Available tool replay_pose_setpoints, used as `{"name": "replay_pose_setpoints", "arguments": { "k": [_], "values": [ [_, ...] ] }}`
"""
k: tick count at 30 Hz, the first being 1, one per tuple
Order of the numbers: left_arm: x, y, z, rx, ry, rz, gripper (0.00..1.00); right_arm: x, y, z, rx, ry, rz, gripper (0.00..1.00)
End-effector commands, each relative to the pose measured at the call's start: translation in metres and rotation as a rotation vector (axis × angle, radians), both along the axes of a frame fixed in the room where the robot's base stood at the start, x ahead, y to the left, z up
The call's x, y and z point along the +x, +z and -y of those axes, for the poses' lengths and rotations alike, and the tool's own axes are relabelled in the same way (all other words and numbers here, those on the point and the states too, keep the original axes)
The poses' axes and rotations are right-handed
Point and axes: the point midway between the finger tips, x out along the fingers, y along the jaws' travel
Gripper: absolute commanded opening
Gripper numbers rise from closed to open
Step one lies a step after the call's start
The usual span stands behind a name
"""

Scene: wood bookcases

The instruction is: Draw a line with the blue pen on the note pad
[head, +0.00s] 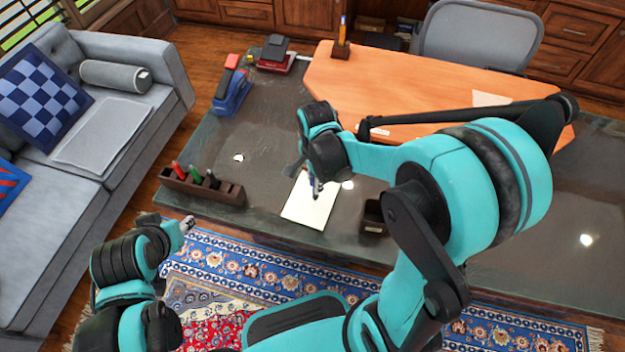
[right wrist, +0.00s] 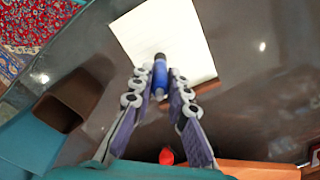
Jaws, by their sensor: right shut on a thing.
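The note pad (head: 309,205) is a pale cream sheet lying on the dark desk; it also shows in the right wrist view (right wrist: 190,38). My right gripper (head: 312,178) is over the pad's upper part, pointing down. In the right wrist view its two fingers are shut on the blue pen (right wrist: 160,76), which has a dark end and lies over the pad. I cannot tell whether the pen touches the paper. My left gripper (head: 188,224) is away from the pad, past the desk's near left edge; its fingertips are too small to read.
A wooden pen holder (head: 203,187) with red, green and black pens stands left of the pad. A dark wooden cup (head: 374,217) stands close on its right. Staplers (head: 232,88) and an orange desk pad (head: 375,88) lie farther back. Dark desk surface is clear left of the pad.

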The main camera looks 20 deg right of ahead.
Motion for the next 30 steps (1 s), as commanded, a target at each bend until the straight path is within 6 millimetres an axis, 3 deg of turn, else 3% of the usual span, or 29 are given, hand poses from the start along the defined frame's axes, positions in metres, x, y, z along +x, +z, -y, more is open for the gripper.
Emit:
{"name": "replay_pose_setpoints", "arguments": {
  "k": [17,30],
  "values": [
    [0.000,-0.001,0.000,0.000,0.000,0.000,0.40,-0.010,-0.002,0.012,0.000,0.000,0.000,0.00],
    [0.000,-0.001,0.000,0.000,0.000,0.000,0.40,-0.001,-0.001,0.001,0.000,0.001,0.000,0.00]
  ]
}}
